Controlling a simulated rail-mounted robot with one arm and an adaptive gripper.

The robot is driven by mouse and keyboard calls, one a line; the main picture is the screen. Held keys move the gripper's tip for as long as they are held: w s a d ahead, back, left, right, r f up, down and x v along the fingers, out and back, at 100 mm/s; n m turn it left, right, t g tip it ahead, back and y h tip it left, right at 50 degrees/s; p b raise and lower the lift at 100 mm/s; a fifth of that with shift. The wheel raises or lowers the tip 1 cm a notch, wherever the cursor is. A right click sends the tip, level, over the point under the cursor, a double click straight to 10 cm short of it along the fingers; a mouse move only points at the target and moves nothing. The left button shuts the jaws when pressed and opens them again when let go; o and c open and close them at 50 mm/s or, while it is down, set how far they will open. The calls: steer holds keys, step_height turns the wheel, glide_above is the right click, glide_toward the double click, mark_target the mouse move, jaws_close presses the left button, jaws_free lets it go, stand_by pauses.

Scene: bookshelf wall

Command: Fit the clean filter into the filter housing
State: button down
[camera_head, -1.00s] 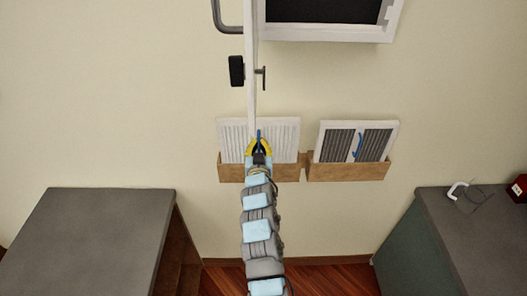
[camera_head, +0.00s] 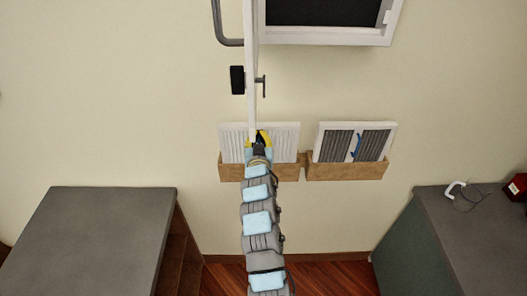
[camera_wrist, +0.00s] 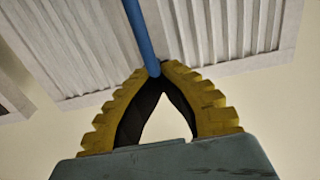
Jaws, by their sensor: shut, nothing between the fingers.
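The clean filter (camera_head: 231,143), white and pleated in a white frame, stands in the left wooden wall holder (camera_head: 231,172). My gripper (camera_head: 260,137) is in front of it and hides its middle. In the wrist view the filter (camera_wrist: 232,30) fills the upper part, with a blue strap (camera_wrist: 139,28) running down its middle. My yellow fingertips (camera_wrist: 160,70) meet at the strap's lower end; the fingers are shut, and whether they touch the strap is unclear. The filter housing (camera_head: 325,36) is a white frame with a dark inside, high on the wall and cut off by the top edge.
A grey-pleated filter (camera_head: 338,144) with a blue strap stands in the right holder (camera_head: 345,172). A thin white upright panel (camera_head: 251,75) with a black fitting (camera_head: 237,79) juts out left of the housing. Dark counters stand at left (camera_head: 95,235) and right (camera_head: 470,235).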

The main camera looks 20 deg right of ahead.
steer(key=shift+r+p, duration=1.15)
steer(key=shift+r, duration=1.7)
steer(key=shift+s, duration=0.1)
steer(key=v, duration=0.4)
steer(key=r+v, duration=0.1)
steer(key=v, duration=0.1)
steer(key=shift+b, duration=0.35)
